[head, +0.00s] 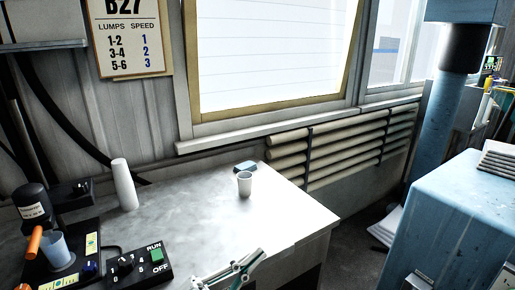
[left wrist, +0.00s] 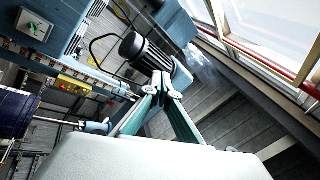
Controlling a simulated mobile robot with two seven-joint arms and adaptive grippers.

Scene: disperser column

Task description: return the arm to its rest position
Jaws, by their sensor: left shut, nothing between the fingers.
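My left gripper (head: 256,256) shows at the bottom edge of the head view, in front of the worktable's front edge. Its green and grey fingers are together with nothing between them. In the left wrist view the same gripper (left wrist: 161,78) has its fingertips meeting near the middle of the picture. The rest of my left arm is outside the head view. My right gripper is in neither view.
A white cylinder (head: 124,184), a control box (head: 138,268) and a disperser (head: 40,230) stand at left. A blue machine (head: 450,220) stands at right.

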